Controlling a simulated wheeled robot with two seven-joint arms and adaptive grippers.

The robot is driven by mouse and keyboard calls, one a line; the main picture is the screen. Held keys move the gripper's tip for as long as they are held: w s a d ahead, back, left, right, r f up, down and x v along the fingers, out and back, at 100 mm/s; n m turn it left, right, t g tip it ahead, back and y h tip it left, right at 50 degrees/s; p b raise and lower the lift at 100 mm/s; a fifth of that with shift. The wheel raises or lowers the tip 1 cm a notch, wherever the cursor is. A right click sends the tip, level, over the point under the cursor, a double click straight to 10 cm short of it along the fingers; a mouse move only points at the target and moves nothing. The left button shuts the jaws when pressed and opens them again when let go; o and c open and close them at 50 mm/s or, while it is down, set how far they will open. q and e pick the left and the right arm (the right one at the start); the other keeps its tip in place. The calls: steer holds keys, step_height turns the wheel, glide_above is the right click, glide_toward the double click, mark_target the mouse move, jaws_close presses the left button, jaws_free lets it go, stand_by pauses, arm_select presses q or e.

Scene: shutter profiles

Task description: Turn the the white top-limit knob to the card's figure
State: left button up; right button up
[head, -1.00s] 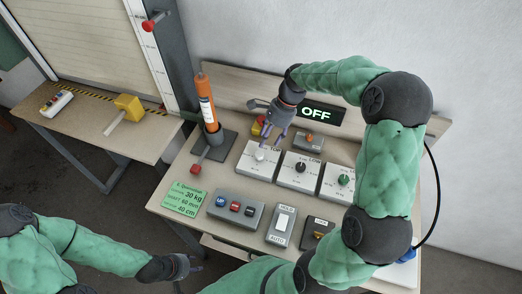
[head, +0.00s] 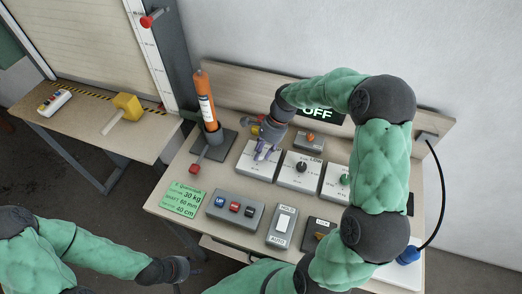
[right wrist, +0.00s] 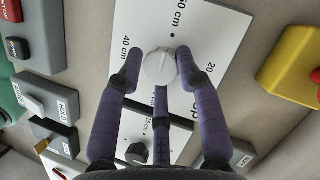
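The white top-limit knob (right wrist: 160,67) sits on a white scale plate (right wrist: 225,35), with 40 cm at its left and 20 at its right in the right wrist view. My right gripper (right wrist: 161,75) has its purple fingers around the knob, very close to its sides. I cannot tell whether they touch or grip it. In the head view the gripper (head: 266,153) largely hides the knob. The green card (head: 183,198) lies at the panel's front left and reads 30 kg, 60 mm and 40 cm. My left gripper (head: 182,268) is low, off the desk; its fingers are unclear.
A button box (head: 235,209), a rocker switch (head: 282,226) and an orange tube (head: 205,100) are nearby. A display (head: 318,113) reads OFF.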

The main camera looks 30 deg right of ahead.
steer(key=shift+c, duration=1.1)
steer(key=shift+r, duration=0.1)
